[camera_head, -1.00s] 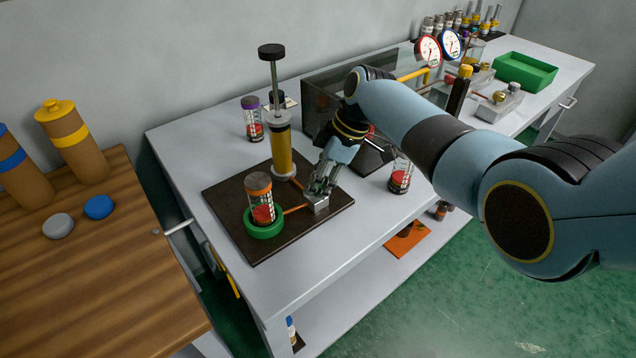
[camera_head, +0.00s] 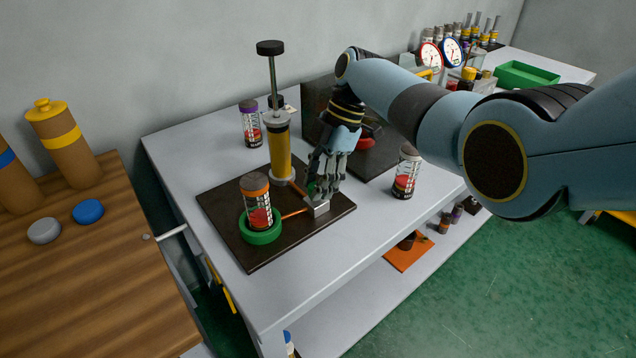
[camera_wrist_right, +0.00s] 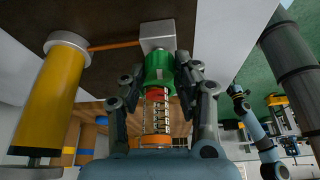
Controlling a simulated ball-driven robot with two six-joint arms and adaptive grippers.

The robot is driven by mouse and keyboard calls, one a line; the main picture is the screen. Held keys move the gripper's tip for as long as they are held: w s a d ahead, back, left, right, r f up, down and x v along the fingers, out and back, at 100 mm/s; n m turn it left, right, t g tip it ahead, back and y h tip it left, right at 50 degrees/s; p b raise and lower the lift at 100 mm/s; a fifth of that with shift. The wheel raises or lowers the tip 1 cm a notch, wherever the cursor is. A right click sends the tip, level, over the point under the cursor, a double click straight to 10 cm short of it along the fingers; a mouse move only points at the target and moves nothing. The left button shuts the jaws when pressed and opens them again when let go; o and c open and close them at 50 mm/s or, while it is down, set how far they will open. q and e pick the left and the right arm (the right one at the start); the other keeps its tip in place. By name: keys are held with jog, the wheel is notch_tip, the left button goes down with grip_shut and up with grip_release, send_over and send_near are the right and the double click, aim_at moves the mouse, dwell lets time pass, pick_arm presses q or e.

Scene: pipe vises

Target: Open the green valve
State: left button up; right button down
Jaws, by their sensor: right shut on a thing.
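The green valve (camera_wrist_right: 158,68) shows in the right wrist view as a green cylinder against a small metal block. The block (camera_head: 317,207) sits at the right side of the dark board in the head view, where my fingers mostly hide the valve. My right gripper (camera_head: 322,193) points down over the block. In the right wrist view its fingers (camera_wrist_right: 160,80) are on both sides of the valve, shut on it. A blue arm, apparently my left, shows small at the right of that view; its gripper (camera_wrist_right: 237,92) is too small to read.
A yellow syringe (camera_head: 280,150) stands just left of my right gripper. Another jar (camera_head: 405,172) stands to the right. The table's front strip is clear.

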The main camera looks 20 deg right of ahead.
dwell(0.3)
jog(key=c, duration=1)
grip_release()
jog(key=v, duration=1.2)
jog(key=shift+d+f, duration=0.1)
jog(key=shift+f, duration=0.1)
